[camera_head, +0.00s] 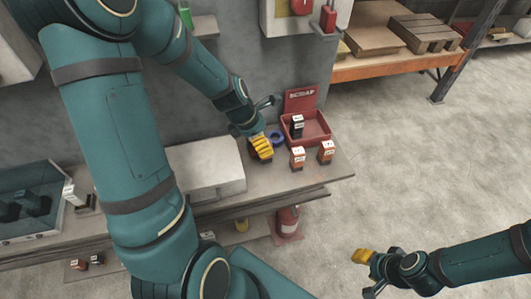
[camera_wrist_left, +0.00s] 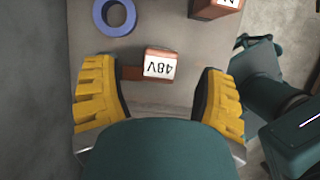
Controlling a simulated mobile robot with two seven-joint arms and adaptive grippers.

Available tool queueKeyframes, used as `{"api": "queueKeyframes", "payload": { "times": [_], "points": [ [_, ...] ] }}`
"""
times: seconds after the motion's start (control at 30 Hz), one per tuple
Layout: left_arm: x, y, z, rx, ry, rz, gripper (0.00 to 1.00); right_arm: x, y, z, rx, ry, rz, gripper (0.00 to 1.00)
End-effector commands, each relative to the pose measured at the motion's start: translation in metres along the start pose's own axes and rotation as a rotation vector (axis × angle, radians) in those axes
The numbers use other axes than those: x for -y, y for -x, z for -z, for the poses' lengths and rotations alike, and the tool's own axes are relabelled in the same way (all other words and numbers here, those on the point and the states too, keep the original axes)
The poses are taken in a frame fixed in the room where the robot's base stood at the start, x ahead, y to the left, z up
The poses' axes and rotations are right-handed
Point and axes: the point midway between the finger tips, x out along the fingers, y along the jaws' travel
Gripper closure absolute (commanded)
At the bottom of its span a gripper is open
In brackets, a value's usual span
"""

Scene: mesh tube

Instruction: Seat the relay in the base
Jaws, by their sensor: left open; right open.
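My left gripper (camera_head: 262,148) is over the bench top, beside the blue ring. In the left wrist view its yellow fingers (camera_wrist_left: 158,95) are open, one each side of a brown-orange relay marked 48V (camera_wrist_left: 158,64), with gaps on both sides. In the head view I cannot pick this relay out; the gripper seems to hide it. Two more orange relays with white labels stand to the right, a nearer one (camera_head: 298,158) and a farther one (camera_head: 326,152). My right gripper (camera_head: 362,257) is open and empty, away from the bench. I cannot clearly identify the base.
A blue ring (camera_head: 277,138) lies by the left gripper. A red scrap bin (camera_head: 319,135) behind the relays holds a black relay (camera_head: 297,127). A pale grey box (camera_head: 205,172) stands left of the gripper. A dark item with a white tag (camera_head: 75,193) sits far left. Open floor lies right.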

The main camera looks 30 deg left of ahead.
Motion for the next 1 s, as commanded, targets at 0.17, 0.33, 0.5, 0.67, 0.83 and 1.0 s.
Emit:
{"api": "queueKeyframes", "payload": {
  "times": [0.17, 0.33, 0.5, 0.67, 0.83, 1.0],
  "points": [
    [0.000, -0.025, 0.001, -0.001, 0.002, 0.001, 0.29, -0.004, -0.010, 0.001, -0.005, 0.000, 0.000, 0.53],
    [0.000, -0.025, 0.000, 0.000, 0.001, -0.001, 0.29, -0.004, -0.009, 0.001, -0.005, 0.000, 0.000, 0.53],
    [0.000, -0.024, 0.000, 0.000, 0.000, -0.001, 0.63, -0.004, -0.009, 0.001, -0.005, 0.000, 0.000, 0.53],
    [0.000, -0.025, 0.000, 0.000, 0.000, -0.001, 1.00, -0.004, -0.009, 0.001, -0.005, 0.000, 0.000, 0.53],
    [0.000, -0.025, 0.000, 0.000, 0.000, 0.000, 1.00, -0.004, -0.009, 0.001, -0.005, 0.000, 0.000, 0.53],
    [0.000, -0.025, 0.000, 0.000, 0.000, 0.000, 1.00, -0.004, -0.009, 0.001, -0.005, 0.000, 0.000, 0.53]
  ]
}}
